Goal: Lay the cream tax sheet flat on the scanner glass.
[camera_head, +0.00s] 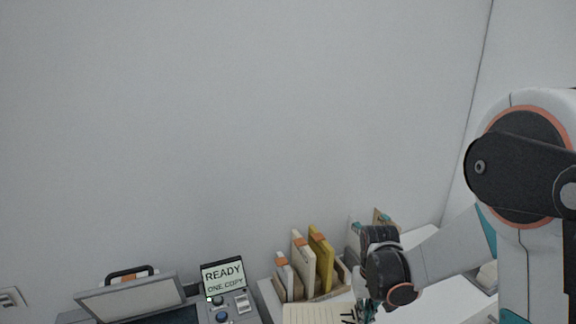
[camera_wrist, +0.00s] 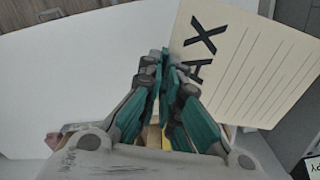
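The cream tax sheet (camera_head: 318,314) is at the bottom of the head view, cut off by the frame edge. It fills the upper right of the wrist view (camera_wrist: 255,75), with black letters and ruled lines. My gripper (camera_head: 366,308) is at its right end in the head view. In the wrist view the teal fingers (camera_wrist: 165,58) are close together on the lettered edge, shut on the sheet. The scanner (camera_head: 160,314) stands at the lower left with its lid (camera_head: 130,298) raised. Its glass is mostly below the frame.
The scanner's control panel (camera_head: 228,310) has a display (camera_head: 223,276) reading READY, ONE COPY. A wooden rack (camera_head: 335,283) with cream and yellow folders stands behind the sheet. More folders (camera_head: 382,222) stand behind my wrist. White desk surface (camera_head: 425,240) shows at the right.

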